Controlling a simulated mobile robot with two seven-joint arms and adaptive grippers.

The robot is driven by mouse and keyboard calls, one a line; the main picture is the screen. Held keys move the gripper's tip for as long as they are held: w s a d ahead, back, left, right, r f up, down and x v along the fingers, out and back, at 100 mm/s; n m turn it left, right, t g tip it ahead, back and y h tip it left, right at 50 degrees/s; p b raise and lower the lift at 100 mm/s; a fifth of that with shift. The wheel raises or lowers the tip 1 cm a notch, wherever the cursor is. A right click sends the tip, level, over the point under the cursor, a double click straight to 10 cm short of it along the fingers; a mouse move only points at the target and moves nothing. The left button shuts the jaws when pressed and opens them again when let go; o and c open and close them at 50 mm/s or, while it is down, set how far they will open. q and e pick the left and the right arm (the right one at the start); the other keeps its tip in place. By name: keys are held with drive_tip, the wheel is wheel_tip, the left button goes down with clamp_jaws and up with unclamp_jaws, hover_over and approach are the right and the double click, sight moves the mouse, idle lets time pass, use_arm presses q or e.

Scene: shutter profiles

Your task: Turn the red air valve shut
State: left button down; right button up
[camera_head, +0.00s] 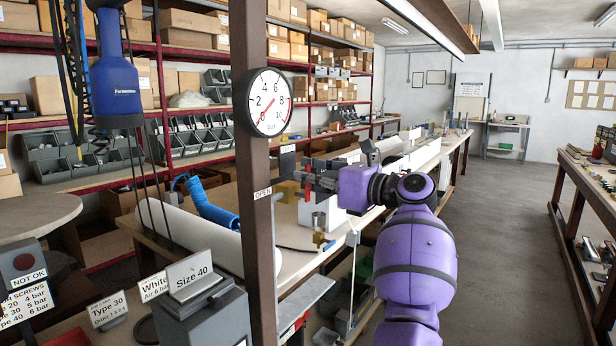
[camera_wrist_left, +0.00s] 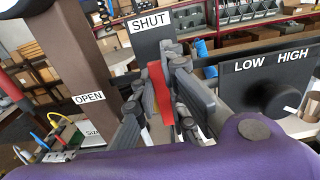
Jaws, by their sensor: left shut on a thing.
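The red valve handle (camera_wrist_left: 160,92) stands roughly upright between the fingers of my left gripper (camera_wrist_left: 164,100) in the left wrist view. The fingers are shut on it from both sides and hide part of it. In the head view, my left gripper (camera_head: 308,184) is at the brass valve body (camera_head: 287,191), just right of the brown post, and only a sliver of red shows. A SHUT label (camera_wrist_left: 150,23) is above the handle and an OPEN label (camera_wrist_left: 88,97) is to its left. My right gripper is in neither view.
The brown post (camera_head: 254,230) stands close left of the gripper and carries a round gauge (camera_head: 268,102). A LOW/HIGH plate (camera_wrist_left: 270,66) with a black knob is right of the gripper. A blue hose (camera_head: 212,208) and a long workbench lie behind. The aisle at right is clear.

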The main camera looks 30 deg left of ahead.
use_arm(q)
drive_tip(key=c, duration=1.8)
unclamp_jaws()
drive_tip(key=shift+o, duration=0.2)
drive_tip(key=s+d, duration=0.1)
drive_tip(key=d, duration=1.1)
